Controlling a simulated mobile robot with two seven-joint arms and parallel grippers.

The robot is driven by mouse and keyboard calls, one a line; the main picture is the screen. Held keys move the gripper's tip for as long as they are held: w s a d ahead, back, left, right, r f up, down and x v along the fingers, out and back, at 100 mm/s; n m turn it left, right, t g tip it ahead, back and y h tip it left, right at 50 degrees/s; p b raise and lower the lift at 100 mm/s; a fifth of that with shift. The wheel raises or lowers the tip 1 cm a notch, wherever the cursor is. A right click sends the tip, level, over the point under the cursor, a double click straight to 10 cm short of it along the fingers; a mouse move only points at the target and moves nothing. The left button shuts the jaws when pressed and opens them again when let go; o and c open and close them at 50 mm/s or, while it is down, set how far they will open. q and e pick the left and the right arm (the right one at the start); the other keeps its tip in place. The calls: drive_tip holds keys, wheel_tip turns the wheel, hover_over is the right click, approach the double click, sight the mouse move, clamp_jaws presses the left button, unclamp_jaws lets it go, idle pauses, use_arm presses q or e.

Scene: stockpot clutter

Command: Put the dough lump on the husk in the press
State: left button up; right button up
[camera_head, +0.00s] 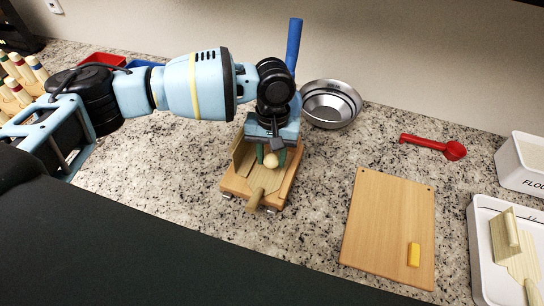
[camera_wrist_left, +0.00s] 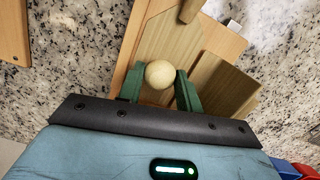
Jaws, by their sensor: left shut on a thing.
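The dough lump (camera_head: 271,160) is a small pale cream ball. My left gripper (camera_head: 272,156) is shut on it, with its green fingers on either side; the ball also shows between them in the left wrist view (camera_wrist_left: 160,74). The press (camera_head: 235,187) is a wooden block with a raised board at its side and a handle pointing to the front. The husk (camera_head: 262,180) is a flat tan sheet lying in the press, and it shows below the ball in the left wrist view (camera_wrist_left: 172,38). I cannot tell whether the ball touches the husk. My right gripper is out of view.
A steel bowl (camera_head: 330,104) stands behind the press to the right. A cutting board (camera_head: 385,220) with a yellow block (camera_head: 413,254) lies right of the press. A red scoop (camera_head: 433,146), a flour bin (camera_head: 524,162) and a white tray (camera_head: 481,240) are farther right.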

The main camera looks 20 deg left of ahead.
sight(273, 157)
use_arm(q)
drive_tip(key=shift+f, duration=0.65)
drive_tip(key=o, duration=1)
drive_tip(key=shift+f, duration=0.1)
drive_tip(key=r, duration=0.4)
drive_tip(key=w+r, duration=0.1)
drive_tip(key=r, duration=0.7)
drive_tip(key=shift+w+a+r+p, duration=0.1)
drive_tip(key=shift+w+p, duration=0.1)
drive_tip(key=shift+p, duration=0.2)
